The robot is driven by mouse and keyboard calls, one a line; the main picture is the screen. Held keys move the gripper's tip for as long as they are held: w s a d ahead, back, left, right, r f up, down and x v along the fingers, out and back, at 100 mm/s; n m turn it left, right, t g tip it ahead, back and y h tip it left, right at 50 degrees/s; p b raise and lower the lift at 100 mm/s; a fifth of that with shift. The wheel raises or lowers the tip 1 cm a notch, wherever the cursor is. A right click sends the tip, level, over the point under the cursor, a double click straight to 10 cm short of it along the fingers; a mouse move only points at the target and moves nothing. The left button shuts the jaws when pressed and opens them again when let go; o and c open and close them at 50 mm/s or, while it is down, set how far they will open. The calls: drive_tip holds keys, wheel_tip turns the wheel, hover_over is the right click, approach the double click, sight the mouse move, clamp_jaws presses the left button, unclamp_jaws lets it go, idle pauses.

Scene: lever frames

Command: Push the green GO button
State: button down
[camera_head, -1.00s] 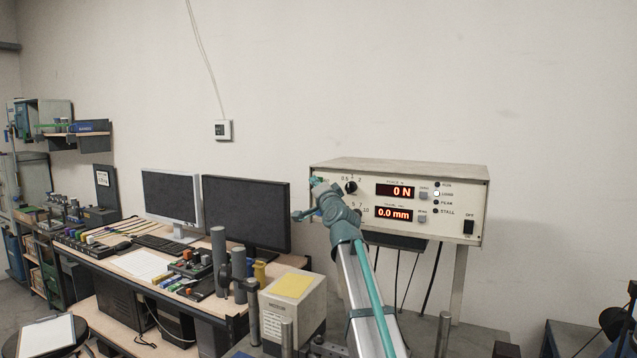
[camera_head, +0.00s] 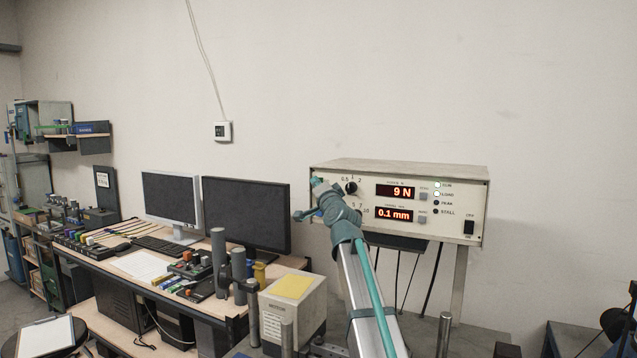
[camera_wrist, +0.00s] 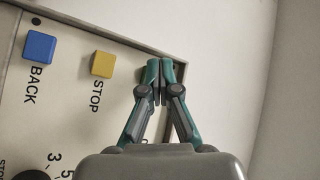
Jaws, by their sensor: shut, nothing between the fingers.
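The control box (camera_head: 450,180) stands against the wall in the head view, with its front panel facing me. My gripper (camera_wrist: 157,75) is shut and empty, with its fingertips at the panel near a corner, beside the yellow STOP button (camera_wrist: 102,64). The blue BACK button (camera_wrist: 39,46) is farther left in the wrist view. The green GO button is not visible; my fingertips cover the panel in line with the other two buttons. In the head view my gripper (camera_head: 316,182) is at the panel's upper left and hides part of it.
The red displays (camera_head: 395,191) read 9 N and 0.1 mm. The RUN lamp (camera_head: 437,185) and LOAD lamp are lit. A range dial (camera_head: 351,188) is right of my gripper. Two monitors (camera_head: 245,213) stand on the desk to the left.

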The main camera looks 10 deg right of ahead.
drive_tip(key=shift+s+a+p, duration=0.45)
drive_tip(key=shift+s, duration=0.15)
drive_tip(key=shift+s, duration=0.1)
drive_tip(key=s+a+p, duration=0.3)
drive_tip(key=p, duration=0.1)
drive_tip(key=shift+s, duration=0.35)
idle(1.1)
